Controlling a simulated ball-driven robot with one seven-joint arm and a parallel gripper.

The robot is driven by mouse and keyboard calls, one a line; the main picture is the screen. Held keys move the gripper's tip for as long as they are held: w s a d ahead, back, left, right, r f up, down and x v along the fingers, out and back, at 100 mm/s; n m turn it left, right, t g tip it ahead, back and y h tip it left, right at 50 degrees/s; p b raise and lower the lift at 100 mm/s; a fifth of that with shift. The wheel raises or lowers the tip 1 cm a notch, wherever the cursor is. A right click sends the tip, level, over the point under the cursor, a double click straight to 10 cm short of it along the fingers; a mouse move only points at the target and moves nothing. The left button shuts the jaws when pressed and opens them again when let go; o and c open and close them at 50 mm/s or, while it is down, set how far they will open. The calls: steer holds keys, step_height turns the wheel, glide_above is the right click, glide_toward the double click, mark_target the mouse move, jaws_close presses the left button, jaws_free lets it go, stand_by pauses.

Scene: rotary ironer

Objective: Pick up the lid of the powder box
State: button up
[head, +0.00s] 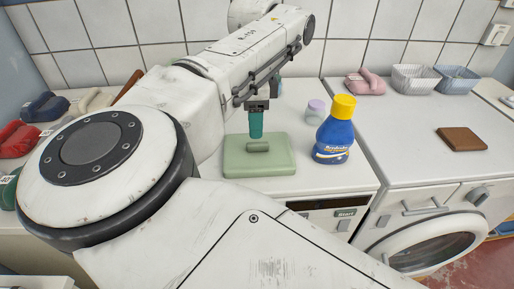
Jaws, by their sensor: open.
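The powder box's lid (240,164) is a pale green, flat rounded rectangle with a short raised handle (258,147) in its middle. It lies level on the white worktop at the centre of the head view. My gripper (256,136) has teal fingers and points straight down just above or at the handle. It is open and holds nothing. The fingers overlap the far side of the handle in the picture, so I cannot tell whether they touch it. How the lid sits on the box below cannot be made out.
A blue bottle with a yellow cap (334,133) stands close to the lid's right. A small purple-capped jar (315,112) stands behind it. A brown block (461,139), a pink iron-like object (365,83) and two baskets (414,78) are farther right. Several irons (45,106) stand left.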

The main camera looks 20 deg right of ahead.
mark_target(258, 143)
steer(key=shift+s+d+f+p, duration=0.15)
steer(key=shift+f+p, duration=0.15)
steer(key=shift+f, duration=1.2)
steer(key=shift+d+f+p, duration=0.1)
steer(key=shift+f+p, duration=0.2)
steer(key=shift+f, duration=1.15)
steer(key=shift+c, duration=0.2)
jaws_close()
